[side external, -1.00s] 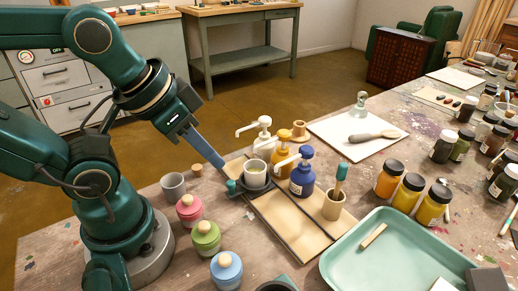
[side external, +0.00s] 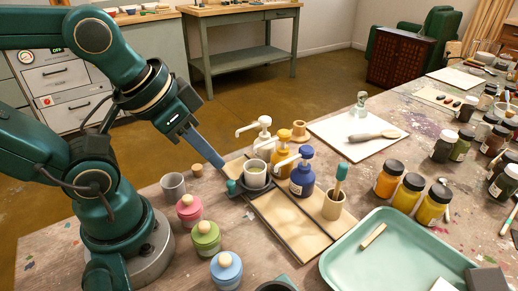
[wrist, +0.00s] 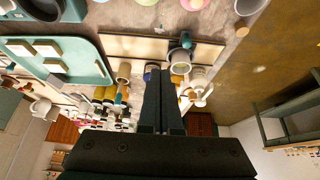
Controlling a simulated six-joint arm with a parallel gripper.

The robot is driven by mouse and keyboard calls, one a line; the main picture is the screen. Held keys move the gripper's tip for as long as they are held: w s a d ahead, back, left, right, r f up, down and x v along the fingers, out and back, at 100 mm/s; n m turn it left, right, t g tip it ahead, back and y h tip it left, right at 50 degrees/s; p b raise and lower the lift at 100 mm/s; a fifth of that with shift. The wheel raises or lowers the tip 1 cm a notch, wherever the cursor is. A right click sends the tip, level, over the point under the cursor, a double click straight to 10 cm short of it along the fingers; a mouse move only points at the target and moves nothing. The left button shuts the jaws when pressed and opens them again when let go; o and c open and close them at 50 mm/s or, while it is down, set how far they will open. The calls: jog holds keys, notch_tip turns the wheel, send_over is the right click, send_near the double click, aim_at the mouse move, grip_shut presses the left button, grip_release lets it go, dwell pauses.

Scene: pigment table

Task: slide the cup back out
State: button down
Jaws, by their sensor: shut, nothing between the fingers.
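The cup (side external: 256,176), pale with something light inside, stands upright in a dark holder (side external: 251,191) with a teal knob (side external: 232,187) on its left. The holder is at the far end of a wooden board with a dark rail (side external: 290,226), beneath or close beside the pump bottles. In the wrist view the cup (wrist: 180,68) and teal knob (wrist: 186,40) show beyond the fingertips. My gripper (side external: 221,163) is shut and empty, its long fingers pointing down just left of the cup. Whether the fingertips touch the knob or holder I cannot tell.
White (side external: 263,132), yellow (side external: 284,149) and blue (side external: 302,178) pump bottles crowd behind and right of the cup. A grey cup (side external: 173,186) and pink, green and blue lidded jars stand left. The board's near part is bare.

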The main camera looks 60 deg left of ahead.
jog(key=c, duration=1.5)
grip_release()
jog(key=shift+c, duration=0.2)
jog(key=o, duration=0.8)
jog(key=shift+m, duration=0.3)
jog(key=m+g, duration=0.5)
jog(key=m, duration=0.4)
send_over(231, 182)
notch_tip(231, 182, down, 6)
jog(key=shift+d+f, duration=0.1)
jog(key=shift+f, duration=0.05)
jog(key=shift+s+f+n+g, duration=0.1)
jog(key=shift+f+n+g, duration=0.2)
jog(key=shift+f, duration=2.45)
